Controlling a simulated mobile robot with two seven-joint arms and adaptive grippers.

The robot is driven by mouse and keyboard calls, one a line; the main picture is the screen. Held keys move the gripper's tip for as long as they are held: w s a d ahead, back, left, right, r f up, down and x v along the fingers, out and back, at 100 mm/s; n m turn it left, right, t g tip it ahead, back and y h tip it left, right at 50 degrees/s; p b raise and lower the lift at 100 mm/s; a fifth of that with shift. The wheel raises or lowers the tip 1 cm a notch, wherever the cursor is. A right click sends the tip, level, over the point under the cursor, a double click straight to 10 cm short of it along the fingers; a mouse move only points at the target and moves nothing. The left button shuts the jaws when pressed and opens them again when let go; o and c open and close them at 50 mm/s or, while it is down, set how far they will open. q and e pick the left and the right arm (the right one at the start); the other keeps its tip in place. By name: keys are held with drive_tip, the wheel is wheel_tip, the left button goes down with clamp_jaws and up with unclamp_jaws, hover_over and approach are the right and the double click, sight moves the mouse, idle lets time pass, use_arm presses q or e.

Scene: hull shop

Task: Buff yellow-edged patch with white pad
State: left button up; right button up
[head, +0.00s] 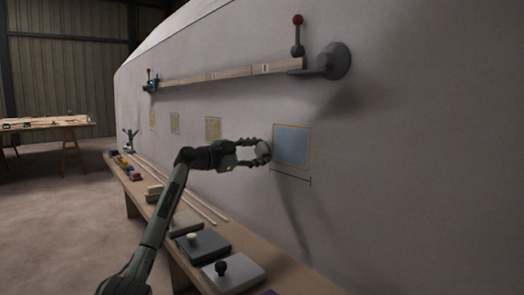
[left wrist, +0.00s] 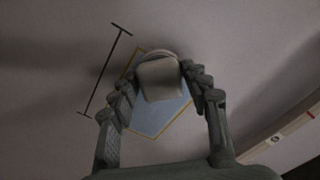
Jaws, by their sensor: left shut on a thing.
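The yellow-edged patch (head: 293,147) is a blue-grey rectangle with a thin yellow border on the hull wall. It also shows in the left wrist view (left wrist: 148,121), partly hidden behind the pad and fingers. My left gripper (head: 262,151) is shut on the white pad (left wrist: 159,80), whose pale block shows between the fingers. In the head view the pad is at the patch's left edge; I cannot tell whether it touches the wall. My right gripper is in neither view.
A black bracket line (head: 291,177) runs under the patch. A wooden batten (head: 232,73) with clamps crosses the hull above. Smaller yellowish patches (head: 213,128) lie to the left. A bench (head: 250,252) below holds sanding blocks, including a black-knobbed one (head: 232,274), and long rods.

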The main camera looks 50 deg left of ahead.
sight(264, 153)
use_arm(q)
drive_tip(key=shift+w+d+p, duration=0.1)
drive_tip(key=shift+w+p, duration=0.8)
idle(0.3)
drive_tip(key=shift+d+r+p, duration=0.1)
drive_tip(key=shift+d+p, duration=0.6)
drive_tip(key=shift+d, duration=0.1)
drive_tip(key=shift+s+d+p, duration=0.1)
drive_tip(key=shift+d+p, duration=0.2)
drive_tip(key=shift+d, duration=0.35)
drive_tip(key=d+p, duration=0.2)
drive_tip(key=p, duration=0.1)
drive_tip(key=shift+s+d, duration=0.1)
drive_tip(key=shift+d, duration=0.05)
drive_tip(key=shift+d+p, duration=0.45)
drive_tip(key=shift+p, duration=0.3)
